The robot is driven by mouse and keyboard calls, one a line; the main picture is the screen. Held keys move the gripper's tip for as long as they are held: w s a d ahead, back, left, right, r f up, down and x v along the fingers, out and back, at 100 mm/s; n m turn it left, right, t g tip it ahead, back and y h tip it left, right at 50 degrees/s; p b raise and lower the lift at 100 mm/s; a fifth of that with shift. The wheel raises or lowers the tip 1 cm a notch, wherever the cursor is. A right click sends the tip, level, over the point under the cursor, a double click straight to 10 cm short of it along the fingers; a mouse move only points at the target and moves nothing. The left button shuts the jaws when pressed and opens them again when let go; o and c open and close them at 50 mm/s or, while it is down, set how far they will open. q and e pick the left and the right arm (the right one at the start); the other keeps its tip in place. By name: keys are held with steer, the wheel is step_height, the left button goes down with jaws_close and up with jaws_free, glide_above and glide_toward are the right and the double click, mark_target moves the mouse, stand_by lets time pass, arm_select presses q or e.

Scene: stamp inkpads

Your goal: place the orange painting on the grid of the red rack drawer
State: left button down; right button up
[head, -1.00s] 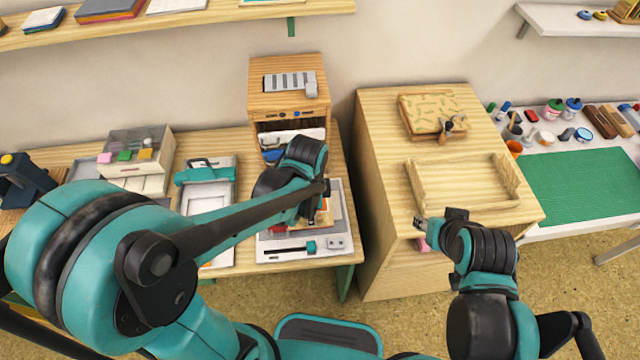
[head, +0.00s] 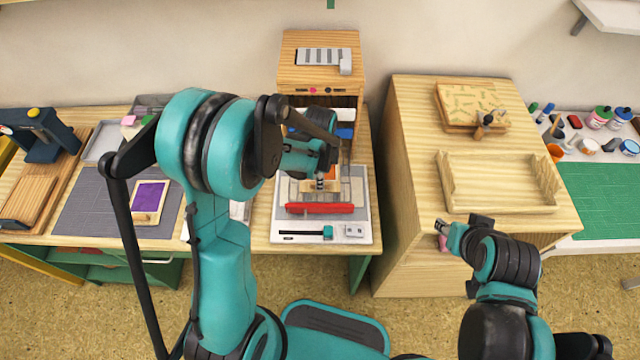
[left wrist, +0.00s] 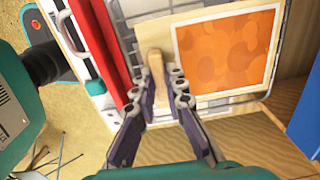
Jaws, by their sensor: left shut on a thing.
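The orange painting (left wrist: 225,50) on its cream board lies over the pale wire grid (left wrist: 131,75) of the red rack drawer in the left wrist view. I cannot tell whether it touches the grid. My left gripper (left wrist: 158,100) is shut on the wooden tab (left wrist: 155,72) of the board. In the head view, my left gripper (head: 322,178) is above the drawer and hides much of the painting (head: 313,186). The red drawer front (head: 320,208) faces me, with the grid behind it. My right gripper (head: 460,228) is far right of the drawer, before the wooden cabinet; its jaw state is unclear.
The wooden rack (head: 318,68) stands behind the drawer, with a blue part (head: 345,133) inside. A pale grey device (head: 320,236) lies in front. A purple painting (head: 150,197) lies on the left. A wooden cabinet (head: 405,180) with an open wooden tray (head: 500,205) stands right.

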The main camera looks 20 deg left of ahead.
arm_select(q)
steer(key=shift+f, duration=0.4)
steer(key=shift+r, duration=0.15)
steer(key=c, duration=1.9)
jaws_free()
steer(key=shift+f, duration=0.2)
steer(key=o, duration=0.3)
